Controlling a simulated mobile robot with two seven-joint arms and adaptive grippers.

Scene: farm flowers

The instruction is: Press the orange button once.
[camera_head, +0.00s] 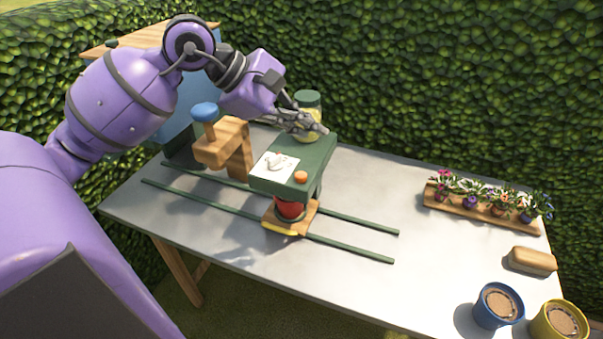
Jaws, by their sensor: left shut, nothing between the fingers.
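The orange button (300,177) sits on the front right part of the top of a green machine (300,158), beside a white card with a drawing (275,165). My left gripper (322,129) is shut and empty. It appears over the back part of the green machine's top, in front of a green-lidded jar (308,98), apart from the button in the picture. Its exact height above the top is hard to tell. My right gripper is not in view.
A red pot (290,208) stands under the machine on a wooden slider (275,219) across green rails (350,246). A wooden stand with a blue knob (204,112) is left. Potted flowers (485,202), a blue pot (497,306) and a yellow pot (560,322) are right. The table's middle right is clear.

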